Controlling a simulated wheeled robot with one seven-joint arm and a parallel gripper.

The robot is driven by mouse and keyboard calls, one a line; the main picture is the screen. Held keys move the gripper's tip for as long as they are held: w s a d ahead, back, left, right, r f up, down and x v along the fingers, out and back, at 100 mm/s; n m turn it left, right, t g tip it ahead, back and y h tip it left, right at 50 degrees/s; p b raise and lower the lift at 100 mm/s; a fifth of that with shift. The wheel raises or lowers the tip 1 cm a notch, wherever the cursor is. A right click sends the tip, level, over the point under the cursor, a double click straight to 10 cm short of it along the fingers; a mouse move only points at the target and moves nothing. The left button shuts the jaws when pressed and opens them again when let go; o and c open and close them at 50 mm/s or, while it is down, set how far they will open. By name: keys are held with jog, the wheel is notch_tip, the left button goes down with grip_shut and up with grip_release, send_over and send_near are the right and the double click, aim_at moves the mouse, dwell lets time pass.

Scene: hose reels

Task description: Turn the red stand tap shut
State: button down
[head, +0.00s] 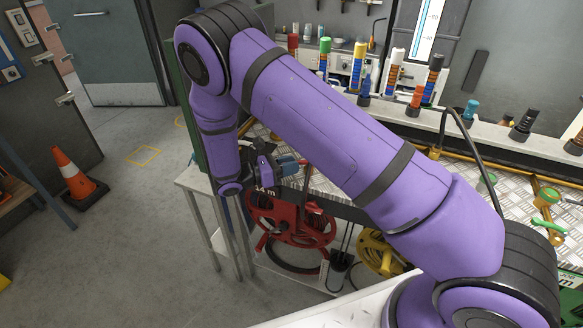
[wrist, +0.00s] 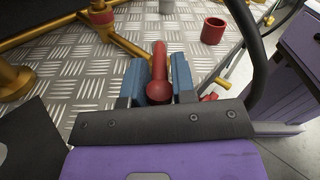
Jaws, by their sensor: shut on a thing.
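In the wrist view, a red lever with a round ball end (wrist: 159,91) stands between the blue fingers of my gripper (wrist: 159,66). The fingers are shut on it, one on each side. I take it for the handle of the red stand tap; the tap's body and valve below it are hidden. In the head view my gripper (head: 290,165) is at the left end of the metal-plated bench, above the red hose reel (head: 292,218). The handle itself is too small and covered to make out there.
In the wrist view, brass pipes (wrist: 128,44) and a red cup-like piece (wrist: 212,31) are near the fingers, with a black hose at right. A yellow reel (head: 378,252) sits below the bench. A green-handled brass tap (head: 547,200) is at right. The left floor is mostly clear, with a cone (head: 75,175).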

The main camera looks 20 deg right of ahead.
jog(key=shift+w+m+g, duration=0.25)
jog(key=shift+m+g, duration=0.15)
jog(key=shift+g, duration=0.4)
jog(key=shift+w, duration=0.1)
jog(key=c, duration=1.1)
grip_release()
jog(key=a, duration=1)
jog(key=shift+w+a, duration=0.35)
jog(key=shift+a, duration=0.05)
